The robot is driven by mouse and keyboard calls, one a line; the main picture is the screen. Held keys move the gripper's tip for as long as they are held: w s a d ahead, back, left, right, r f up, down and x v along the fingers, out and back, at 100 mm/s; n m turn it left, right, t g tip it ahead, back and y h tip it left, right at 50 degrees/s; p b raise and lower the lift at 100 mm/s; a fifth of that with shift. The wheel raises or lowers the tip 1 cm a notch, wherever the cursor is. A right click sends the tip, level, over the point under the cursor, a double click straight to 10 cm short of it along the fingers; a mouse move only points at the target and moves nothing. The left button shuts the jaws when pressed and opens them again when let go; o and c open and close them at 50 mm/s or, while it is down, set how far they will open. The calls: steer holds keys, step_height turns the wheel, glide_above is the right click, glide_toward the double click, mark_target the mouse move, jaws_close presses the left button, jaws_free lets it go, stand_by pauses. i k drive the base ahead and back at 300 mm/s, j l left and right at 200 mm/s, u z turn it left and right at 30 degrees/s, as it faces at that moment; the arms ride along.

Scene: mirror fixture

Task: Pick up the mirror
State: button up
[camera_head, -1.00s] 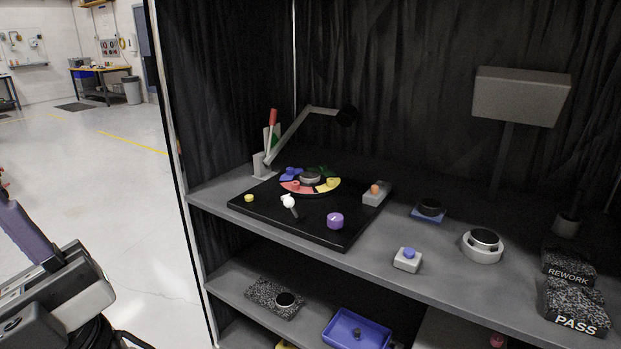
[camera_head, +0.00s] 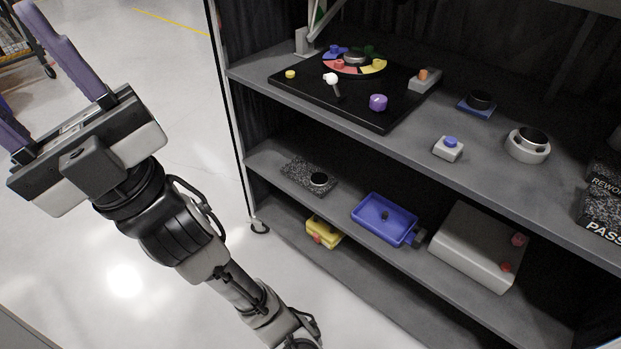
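Several round dark discs that could be the mirror show in the head view. One disc (camera_head: 533,136) sits in a white ring (camera_head: 528,152) on the upper shelf at right. Another disc (camera_head: 480,98) lies on a small blue base. I cannot tell which is the mirror. My gripper (camera_head: 38,90), with two purple fingers, is at the far left, outside the cabinet and well apart from all discs. Its fingers are spread and nothing shows between them; the lower fingertip is out of frame.
The upper shelf (camera_head: 480,185) holds a black board (camera_head: 345,112) with coloured parts, a blue-topped button (camera_head: 448,148) and a speckled PASS block (camera_head: 603,217). Below are a blue tray (camera_head: 370,228), a yellow item (camera_head: 323,233) and a grey box (camera_head: 465,255). The cabinet's left post is between my gripper and the shelves.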

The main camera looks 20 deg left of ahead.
mark_target(351, 56)
steer(key=i+j, duration=0.15)
steer(key=j, duration=0.2)
steer(key=i+j+z, duration=0.1)
steer(key=j, duration=0.3)
steer(key=i+j, duration=0.15)
steer(key=j, duration=0.2)
steer(key=i+j+z, duration=0.15)
steer(key=j, duration=0.25)
steer(key=i+j, duration=0.1)
steer(key=j, duration=0.3)
steer(key=i, duration=0.95)
